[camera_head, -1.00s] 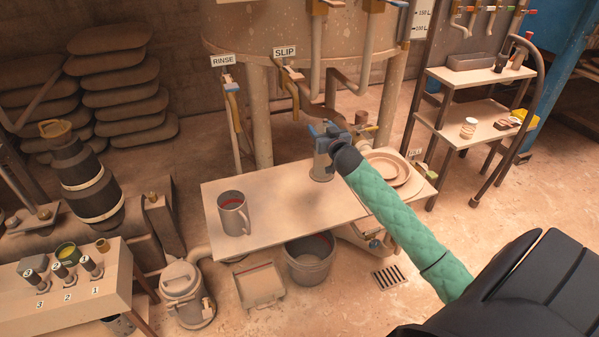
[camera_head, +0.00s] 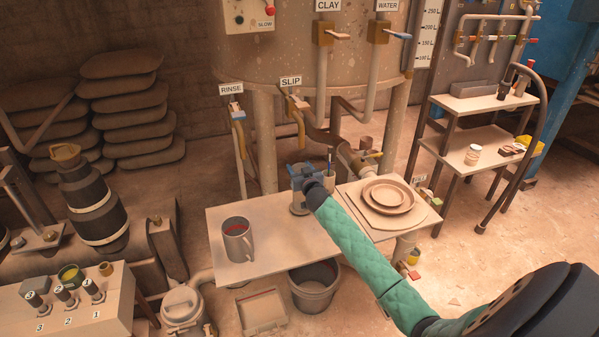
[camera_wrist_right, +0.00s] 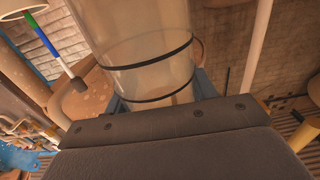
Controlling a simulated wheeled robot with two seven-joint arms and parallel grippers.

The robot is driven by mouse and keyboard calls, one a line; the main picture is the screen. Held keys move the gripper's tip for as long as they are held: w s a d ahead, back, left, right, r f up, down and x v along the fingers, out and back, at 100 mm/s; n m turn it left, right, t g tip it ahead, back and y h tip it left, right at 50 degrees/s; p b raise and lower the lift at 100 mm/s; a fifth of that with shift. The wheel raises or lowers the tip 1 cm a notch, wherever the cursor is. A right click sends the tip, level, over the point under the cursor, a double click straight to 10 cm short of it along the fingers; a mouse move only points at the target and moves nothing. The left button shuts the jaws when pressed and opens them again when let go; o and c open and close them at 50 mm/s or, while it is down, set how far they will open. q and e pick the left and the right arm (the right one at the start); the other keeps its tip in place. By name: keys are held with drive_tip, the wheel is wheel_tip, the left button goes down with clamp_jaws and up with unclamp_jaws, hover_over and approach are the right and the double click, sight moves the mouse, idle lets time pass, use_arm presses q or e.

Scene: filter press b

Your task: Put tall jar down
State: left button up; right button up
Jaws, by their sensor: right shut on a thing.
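The tall jar (camera_wrist_right: 145,50) is a clear cylinder with two dark rings in the right wrist view, between the blue jaws. In the head view my right gripper (camera_head: 306,178) is shut on it. The jar's lower part (camera_head: 298,208) shows below the jaws, upright over the pale table (camera_head: 270,255). Its base looks at or very near the tabletop; I cannot tell whether it touches. The gripper and wrist hide its upper part. My left gripper is not in view.
A grey mug (camera_head: 238,240) stands on the table left of the jar. Brown plates (camera_head: 390,196) lie to the right. The slip tap (camera_head: 298,118) and pipes are behind. A bucket (camera_head: 314,290) is below the table's front edge. Bare tabletop lies between mug and jar.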

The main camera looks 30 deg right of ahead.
drive_tip(key=shift+f, duration=0.75)
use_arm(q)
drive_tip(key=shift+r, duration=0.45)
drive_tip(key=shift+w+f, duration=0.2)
use_arm(e)
drive_tip(key=shift+f, duration=0.2)
drive_tip(key=o, duration=1.5)
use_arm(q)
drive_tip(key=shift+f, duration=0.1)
use_arm(e)
drive_tip(key=shift+r, duration=0.15)
drive_tip(key=shift+s, duration=0.3)
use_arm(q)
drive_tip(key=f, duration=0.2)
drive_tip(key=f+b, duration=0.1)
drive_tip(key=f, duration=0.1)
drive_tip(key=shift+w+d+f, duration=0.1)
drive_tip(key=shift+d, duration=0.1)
use_arm(e)
drive_tip(key=v, duration=1.1)
drive_tip(key=shift+s+a, duration=0.2)
